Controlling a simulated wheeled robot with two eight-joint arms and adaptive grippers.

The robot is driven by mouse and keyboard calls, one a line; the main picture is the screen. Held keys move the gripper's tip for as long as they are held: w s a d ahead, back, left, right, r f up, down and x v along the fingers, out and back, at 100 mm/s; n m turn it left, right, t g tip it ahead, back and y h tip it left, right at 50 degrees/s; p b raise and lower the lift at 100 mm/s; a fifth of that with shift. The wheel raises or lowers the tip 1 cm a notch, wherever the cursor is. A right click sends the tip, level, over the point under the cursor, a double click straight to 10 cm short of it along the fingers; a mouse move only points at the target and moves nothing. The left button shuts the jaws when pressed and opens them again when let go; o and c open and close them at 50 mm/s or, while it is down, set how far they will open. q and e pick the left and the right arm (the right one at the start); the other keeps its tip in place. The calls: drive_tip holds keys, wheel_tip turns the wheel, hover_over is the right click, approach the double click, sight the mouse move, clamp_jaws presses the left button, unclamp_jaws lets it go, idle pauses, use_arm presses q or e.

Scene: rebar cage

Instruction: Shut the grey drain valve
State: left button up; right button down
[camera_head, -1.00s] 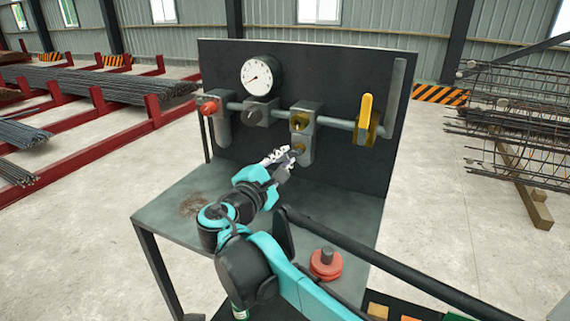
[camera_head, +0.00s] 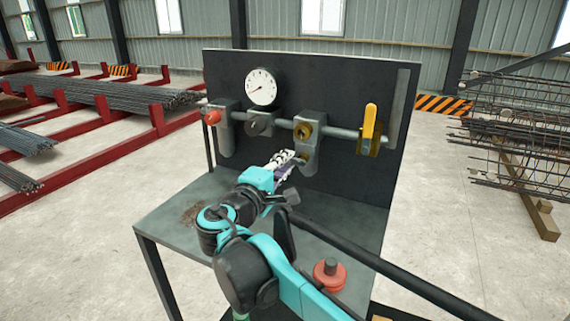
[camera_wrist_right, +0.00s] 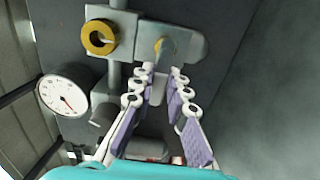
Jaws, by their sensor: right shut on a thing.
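The grey drain valve (camera_wrist_right: 159,48) sits on the lower part of the middle grey block, with a brass centre and a short grey handle pointing towards my fingers in the wrist view. My right gripper (camera_head: 291,157) is at this valve, just in front of the panel in the head view. In the wrist view its purple-padded fingers (camera_wrist_right: 164,76) are shut on the handle, one finger on each side. The fingers partly hide the handle, so its exact angle is hard to tell. My left gripper is not in view.
A red disc (camera_head: 329,272) with a dark knob rests on the bench (camera_head: 165,222).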

drive_tip(key=c, duration=1.5)
unclamp_jaws()
drive_tip(key=v, duration=1.2)
drive_tip(key=shift+d, duration=0.1)
